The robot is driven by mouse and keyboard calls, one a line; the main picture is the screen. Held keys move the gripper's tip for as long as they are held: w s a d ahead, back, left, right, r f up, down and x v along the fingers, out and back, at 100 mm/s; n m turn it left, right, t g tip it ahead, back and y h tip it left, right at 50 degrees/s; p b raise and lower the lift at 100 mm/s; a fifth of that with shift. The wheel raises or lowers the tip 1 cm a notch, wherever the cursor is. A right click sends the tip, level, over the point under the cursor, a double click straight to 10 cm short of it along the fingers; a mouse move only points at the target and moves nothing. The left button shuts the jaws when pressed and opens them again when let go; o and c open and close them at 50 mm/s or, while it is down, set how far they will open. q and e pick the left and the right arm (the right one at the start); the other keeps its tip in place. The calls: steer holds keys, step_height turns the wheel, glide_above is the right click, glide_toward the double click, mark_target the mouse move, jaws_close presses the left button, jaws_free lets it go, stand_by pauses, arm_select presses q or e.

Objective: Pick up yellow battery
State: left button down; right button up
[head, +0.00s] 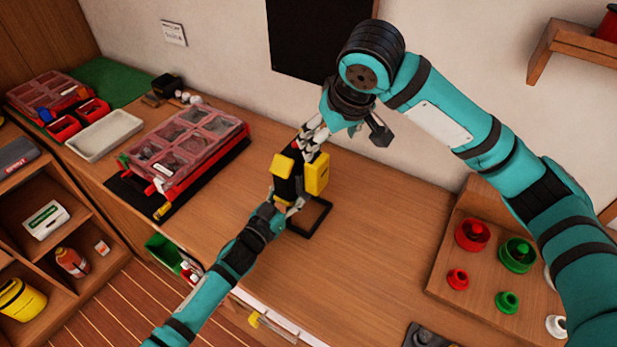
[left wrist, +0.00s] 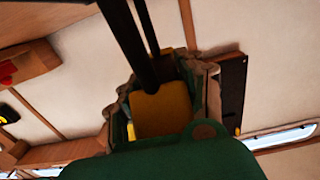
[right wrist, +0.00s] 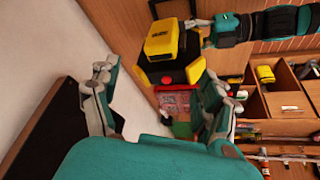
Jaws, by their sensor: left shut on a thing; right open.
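A yellow battery block (head: 317,174) with dark lettering, seen in the right wrist view (right wrist: 160,40), sits against a black body (head: 289,188). A second yellow part (head: 283,166) is at the body's upper left. My left gripper (head: 281,201) is shut on the black body, low on its near side. A yellow block (left wrist: 161,110) fills the middle of the left wrist view; which yellow part it is, I cannot tell. My right gripper (head: 313,135) is open and empty, just above and behind the yellow parts. Its fingers stand apart in the right wrist view (right wrist: 157,75).
A black square frame (head: 311,222) lies on the wooden worktop below the held body. A red-lidded organizer (head: 190,140) and a white tray (head: 103,135) stand to the left. A wooden board (head: 490,255) with red and green round pieces is at right. The worktop between is mostly clear.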

mark_target(325, 161)
steer(key=f+n, duration=0.2)
steer(key=w+f+n+g+y, duration=0.1)
steer(key=f+n, duration=0.1)
steer(key=w+f+n+g+y, duration=0.1)
steer(key=f+n, duration=0.1)
steer(key=shift+w+d+f, duration=0.1)
steer(key=shift+d+f, duration=0.1)
steer(key=shift+d, duration=0.15)
steer(key=x, duration=0.5)
steer(key=shift+w, duration=0.35)
steer(key=shift+d, duration=0.1)
steer(key=shift+r, duration=0.1)
steer(key=c, duration=1.5)
step_height(325, 161, up, 18)
steer(key=shift+c, duration=0.2)
